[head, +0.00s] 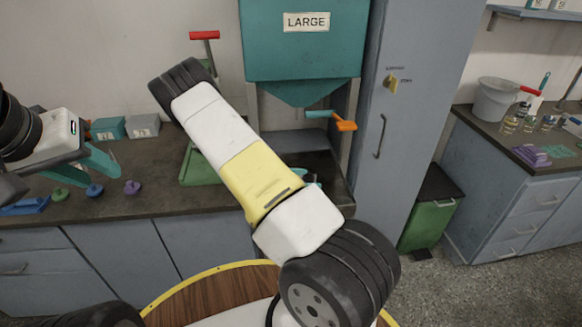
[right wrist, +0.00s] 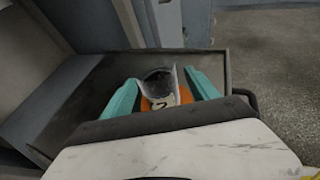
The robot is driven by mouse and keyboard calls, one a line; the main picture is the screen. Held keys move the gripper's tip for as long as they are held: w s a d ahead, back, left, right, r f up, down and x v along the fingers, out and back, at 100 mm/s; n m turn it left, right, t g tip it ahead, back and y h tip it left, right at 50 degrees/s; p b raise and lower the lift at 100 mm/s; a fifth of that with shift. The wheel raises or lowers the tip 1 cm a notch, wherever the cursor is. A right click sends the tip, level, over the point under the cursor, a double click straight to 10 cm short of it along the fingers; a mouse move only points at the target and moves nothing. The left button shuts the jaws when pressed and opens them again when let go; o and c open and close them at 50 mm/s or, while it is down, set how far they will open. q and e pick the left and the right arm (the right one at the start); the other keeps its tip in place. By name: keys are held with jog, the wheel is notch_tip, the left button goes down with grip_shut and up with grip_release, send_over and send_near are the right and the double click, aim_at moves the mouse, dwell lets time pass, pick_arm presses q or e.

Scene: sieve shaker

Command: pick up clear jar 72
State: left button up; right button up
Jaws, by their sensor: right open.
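In the right wrist view, a clear jar (right wrist: 161,80) with a dark round opening and a pale label stands in a dark tray. The label shows what looks like a 2; the rest of it is hidden. Something orange shows around its lower part. My right gripper (right wrist: 160,88) is open, with its teal fingers on either side of the jar; contact cannot be told. In the head view, my right arm hides most of this spot, and only a bit of teal finger (head: 311,177) shows. My left gripper (head: 62,186) is open and empty above the left counter.
A teal hopper (head: 305,40) marked LARGE hangs above the spot, with an orange-handled lever (head: 345,125). Small knobbed pieces (head: 95,190) lie on the left counter. A tall grey cabinet (head: 405,110) and a green bin (head: 428,222) stand right.

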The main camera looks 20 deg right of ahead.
jog(key=x, duration=0.4)
jog(key=shift+w+d+f, duration=0.15)
jog(key=shift+d+f, duration=0.1)
grip_shut()
